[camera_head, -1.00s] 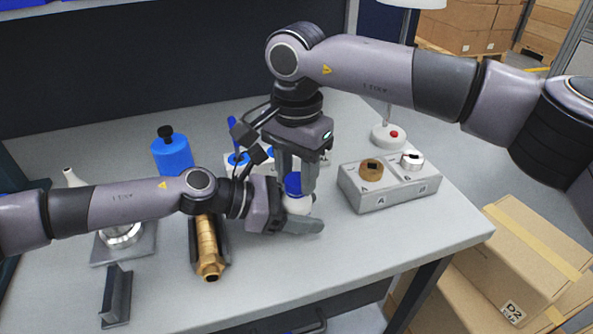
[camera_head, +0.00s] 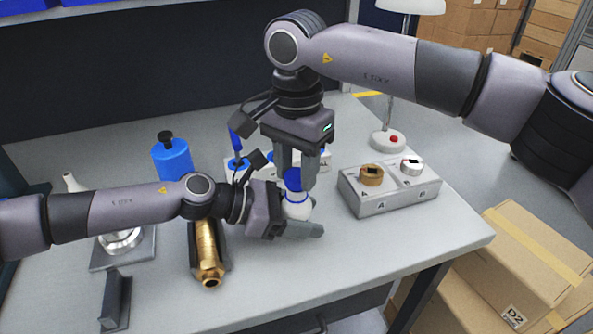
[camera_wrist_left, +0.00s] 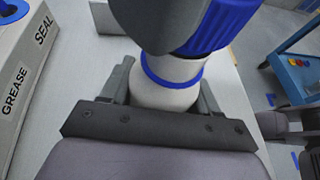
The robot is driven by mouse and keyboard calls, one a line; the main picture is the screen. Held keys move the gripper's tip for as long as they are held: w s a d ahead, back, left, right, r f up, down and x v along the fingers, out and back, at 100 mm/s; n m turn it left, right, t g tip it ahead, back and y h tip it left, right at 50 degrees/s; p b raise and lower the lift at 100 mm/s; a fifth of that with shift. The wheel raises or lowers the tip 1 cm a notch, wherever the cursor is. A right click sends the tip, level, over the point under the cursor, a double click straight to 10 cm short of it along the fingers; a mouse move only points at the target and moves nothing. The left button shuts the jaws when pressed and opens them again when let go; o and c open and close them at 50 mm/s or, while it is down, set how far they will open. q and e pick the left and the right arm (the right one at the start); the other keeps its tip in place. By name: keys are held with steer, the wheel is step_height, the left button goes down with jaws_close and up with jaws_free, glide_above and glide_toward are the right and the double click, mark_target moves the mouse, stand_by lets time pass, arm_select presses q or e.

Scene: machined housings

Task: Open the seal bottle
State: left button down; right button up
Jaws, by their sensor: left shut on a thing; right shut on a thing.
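The seal bottle (camera_head: 297,210) is white with a blue ring near its top and stands at the middle of the table. My left gripper (camera_head: 299,222) is shut around its white body from the left; its far finger is mostly hidden. The left wrist view shows the bottle body (camera_wrist_left: 163,97) between both fingers. The blue cap (camera_head: 293,179) sits above the ring, with white neck showing between. My right gripper (camera_head: 296,176) points down from above and is shut on the cap. I cannot tell whether cap and neck still touch.
A grey block with sockets A and B (camera_head: 390,193) stands to the right. A brass part in a cradle (camera_head: 208,250) lies left of the bottle. A blue container with a black knob (camera_head: 172,160) stands behind my left arm. The front right table top is clear.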

mark_target(297, 174)
steer(key=shift+r, duration=0.2)
steer(key=shift+r, duration=1.95)
arm_select(q)
steer(key=shift+c, duration=0.9)
jaws_free()
steer(key=shift+a, duration=0.1)
